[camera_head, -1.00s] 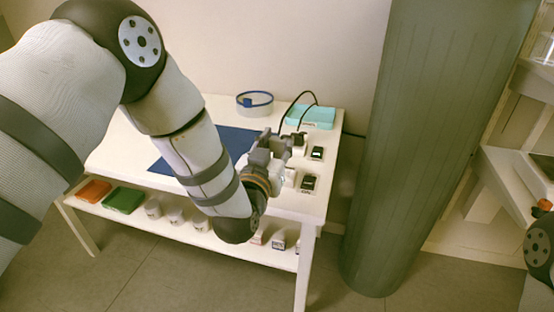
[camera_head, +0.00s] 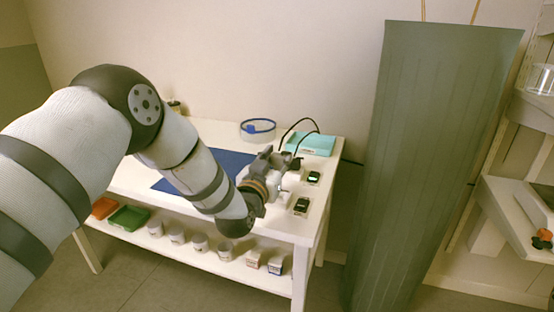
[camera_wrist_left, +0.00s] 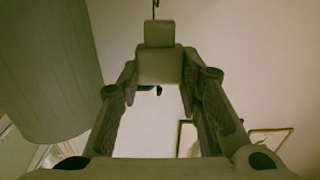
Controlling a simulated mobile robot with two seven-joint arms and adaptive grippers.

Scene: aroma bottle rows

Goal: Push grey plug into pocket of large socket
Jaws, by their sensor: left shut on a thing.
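My left gripper (camera_head: 281,160) reaches in from the left over the right end of the white table (camera_head: 225,133). In the left wrist view its two fingers (camera_wrist_left: 160,75) are closed on the grey plug (camera_wrist_left: 159,66), a wide block with a smaller block above it. A thin cord rises from the plug's top. In the head view the gripper mostly hides the plug. White socket blocks (camera_head: 284,181) stand close to the gripper, partly covered by it. I cannot tell which is the large socket, or whether the plug touches a pocket. My right gripper is out of view.
Two small black display units (camera_head: 302,205) (camera_head: 314,177) stand near the table's right edge. A turquoise tray (camera_head: 310,144) and a clear ring-shaped container with a blue band (camera_head: 257,129) are behind. A blue mat (camera_head: 230,162) lies left. A large grey-green column (camera_head: 430,160) stands right of the table.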

